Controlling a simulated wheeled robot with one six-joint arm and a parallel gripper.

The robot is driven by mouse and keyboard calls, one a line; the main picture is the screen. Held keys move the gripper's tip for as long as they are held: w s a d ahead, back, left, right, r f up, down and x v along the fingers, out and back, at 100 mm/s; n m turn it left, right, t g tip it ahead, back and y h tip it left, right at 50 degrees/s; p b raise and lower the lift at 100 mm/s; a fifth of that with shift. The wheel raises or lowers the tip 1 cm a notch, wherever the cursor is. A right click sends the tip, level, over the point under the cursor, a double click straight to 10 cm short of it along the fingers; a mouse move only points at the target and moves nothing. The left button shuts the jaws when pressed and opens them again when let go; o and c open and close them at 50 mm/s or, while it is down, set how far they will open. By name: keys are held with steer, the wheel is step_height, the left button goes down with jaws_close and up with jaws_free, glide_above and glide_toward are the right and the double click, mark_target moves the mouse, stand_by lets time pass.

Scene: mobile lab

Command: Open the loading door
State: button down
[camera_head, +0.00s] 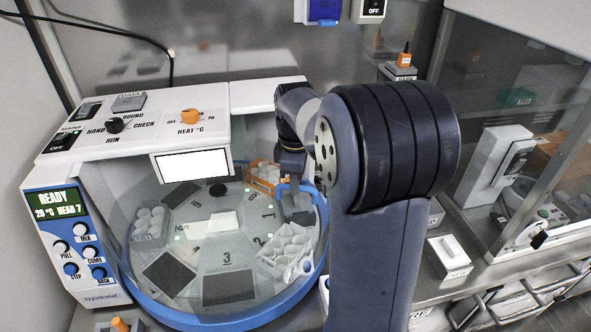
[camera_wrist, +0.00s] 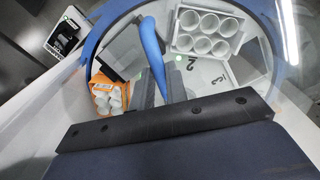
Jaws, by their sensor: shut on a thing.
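The loading door (camera_head: 321,220) is a blue-edged part at the right side of the clear round cover of the white machine. Its blue handle bar (camera_wrist: 151,45) runs between my gripper's fingers in the wrist view. My gripper (camera_head: 296,205) is at the right rim of the cover, beside the blue edge. In the wrist view, my gripper (camera_wrist: 158,80) is shut on the blue bar. My arm hides part of the door's right side in the head view. I cannot tell from these frames how far the door stands open.
Inside the cover is a numbered carousel (camera_head: 222,257) with a white cup rack (camera_head: 285,250), an orange rack (camera_head: 264,172) and dark plates. The control panel (camera_head: 68,240) reads READY. A glass-fronted cabinet (camera_head: 520,110) stands at right. A small white box (camera_head: 449,254) lies on the bench.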

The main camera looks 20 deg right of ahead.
mark_target(228, 255)
steer(key=s+a+m, duration=0.2)
steer(key=s+a, duration=0.1)
steer(key=s+a+m, duration=0.3)
steer(key=s+a, duration=0.1)
steer(key=shift+a+r+m, duration=0.1)
steer(key=shift+a+m, duration=0.1)
steer(key=shift+m, duration=0.1)
steer(key=a+m, duration=0.1)
steer(key=a, duration=0.2)
steer(key=s+a+m, duration=0.1)
steer(key=a+m, duration=0.1)
steer(key=a, duration=0.1)
steer(key=s+a+m+p, duration=0.1)
steer(key=a+m, duration=0.1)
steer(key=a, duration=0.1)
steer(key=shift+s, duration=0.2)
steer(key=shift+w+a+m, duration=0.1)
steer(key=shift+a+m, duration=0.9)
steer(key=shift+a, duration=0.35)
steer(key=c, duration=1.4)
jaws_free()
step_height(228, 255, up, 11)
